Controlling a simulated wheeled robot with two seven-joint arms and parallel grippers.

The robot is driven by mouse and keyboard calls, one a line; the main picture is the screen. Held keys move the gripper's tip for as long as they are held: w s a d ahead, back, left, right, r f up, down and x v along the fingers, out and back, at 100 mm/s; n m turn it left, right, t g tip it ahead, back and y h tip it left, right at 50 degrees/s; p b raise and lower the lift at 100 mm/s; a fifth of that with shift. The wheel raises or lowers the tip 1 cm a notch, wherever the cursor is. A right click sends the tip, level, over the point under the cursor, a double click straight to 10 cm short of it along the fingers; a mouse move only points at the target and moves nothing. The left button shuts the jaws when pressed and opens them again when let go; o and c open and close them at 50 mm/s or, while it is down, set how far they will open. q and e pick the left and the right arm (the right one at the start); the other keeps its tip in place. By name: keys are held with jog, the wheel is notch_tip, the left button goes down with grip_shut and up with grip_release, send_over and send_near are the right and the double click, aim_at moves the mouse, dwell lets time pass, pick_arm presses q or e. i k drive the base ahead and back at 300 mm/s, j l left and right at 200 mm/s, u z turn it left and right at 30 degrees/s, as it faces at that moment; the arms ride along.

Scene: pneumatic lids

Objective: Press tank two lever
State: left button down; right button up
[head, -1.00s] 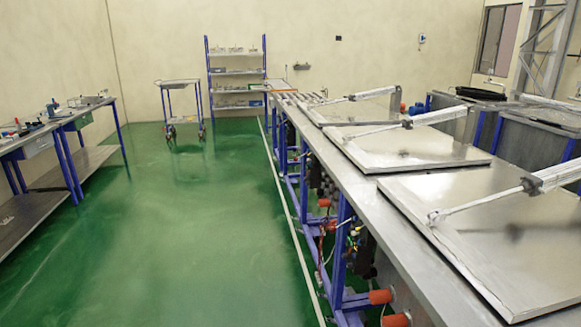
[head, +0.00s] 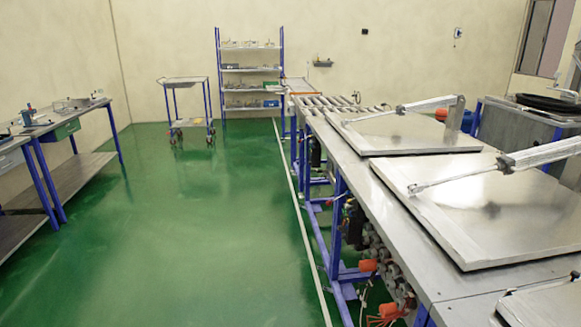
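A long metal tank bench (head: 352,164) on a blue frame runs along the right side. A far flat metal lid (head: 405,138) and a nearer flat metal lid (head: 490,222) lie closed on it. A pneumatic cylinder with its rod (head: 425,104) reaches across the far lid, and another cylinder (head: 540,157) across the nearer one. Part of a third lid (head: 545,308) shows at the bottom right corner. Orange-red fittings (head: 368,265) stick out of the bench's side. I cannot pick out a lever or tell which tank is two. Neither gripper is in view.
Green floor (head: 210,230) is open left of the bench, with a pale line (head: 300,215) along it. A trolley (head: 188,105) and a shelf rack (head: 250,68) stand at the back. Workbenches (head: 75,120) line the left. Another tank (head: 515,125) stands at the right.

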aim_at(329, 202)
jog(key=i+z, duration=0.1)
jog(key=i, duration=0.4)
jog(key=i+j+z, duration=0.1)
jog(key=i, duration=0.45)
jog(key=i+j+z, duration=0.1)
jog(key=i, duration=0.4)
jog(key=i+j+z, duration=0.1)
jog(key=i, duration=0.4)
jog(key=i+j+z, duration=0.7)
jog(key=i, duration=0.2)
